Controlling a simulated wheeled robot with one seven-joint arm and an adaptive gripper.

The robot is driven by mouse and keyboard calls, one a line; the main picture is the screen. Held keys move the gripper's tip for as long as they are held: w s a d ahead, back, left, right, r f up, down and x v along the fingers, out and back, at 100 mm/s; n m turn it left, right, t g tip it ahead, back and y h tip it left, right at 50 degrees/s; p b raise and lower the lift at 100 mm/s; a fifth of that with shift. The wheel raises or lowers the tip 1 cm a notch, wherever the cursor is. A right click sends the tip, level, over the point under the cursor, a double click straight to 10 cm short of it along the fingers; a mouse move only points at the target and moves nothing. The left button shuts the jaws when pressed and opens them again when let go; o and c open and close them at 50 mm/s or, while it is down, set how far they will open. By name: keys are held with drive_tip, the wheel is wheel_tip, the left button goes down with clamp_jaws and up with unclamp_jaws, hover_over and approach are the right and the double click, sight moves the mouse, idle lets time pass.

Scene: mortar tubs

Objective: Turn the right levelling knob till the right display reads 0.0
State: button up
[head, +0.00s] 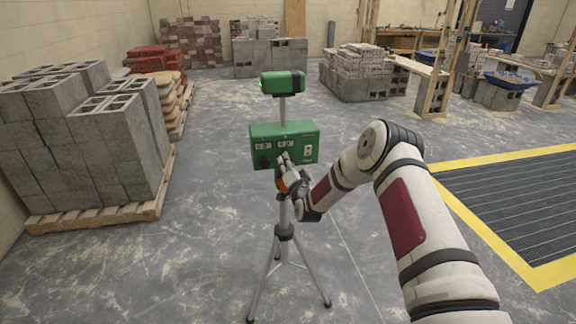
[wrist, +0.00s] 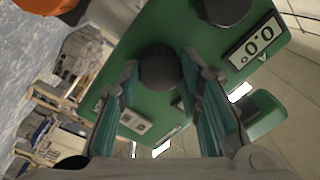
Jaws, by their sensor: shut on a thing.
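A green instrument box (head: 310,135) stands on a tripod, with two small displays and two dark knobs on its front. My gripper (head: 283,160) is at the right knob. In the wrist view, my gripper's fingers (wrist: 160,88) are shut on the right knob (wrist: 160,68), one on each side. The left knob (wrist: 222,10) is free, and the left display (wrist: 250,45) beside it appears to read 0.0. The right display is largely hidden behind a finger, and its reading cannot be made out. In the head view the displays are too small to read.
A green sighting head (head: 283,83) sits on a post above the box. The tripod (head: 285,232) has splayed legs on open floor. A pallet of grey blocks (head: 85,140) stands at left. A yellow-edged floor grate (head: 525,195) lies at right.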

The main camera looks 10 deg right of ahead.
drive_tip(key=shift+m, duration=0.4)
drive_tip(key=o, duration=1.2)
drive_tip(key=shift+c, duration=0.2)
drive_tip(key=s, duration=1.2)
drive_tip(key=shift+d+f, duration=0.2)
drive_tip(key=shift+f, duration=0.15)
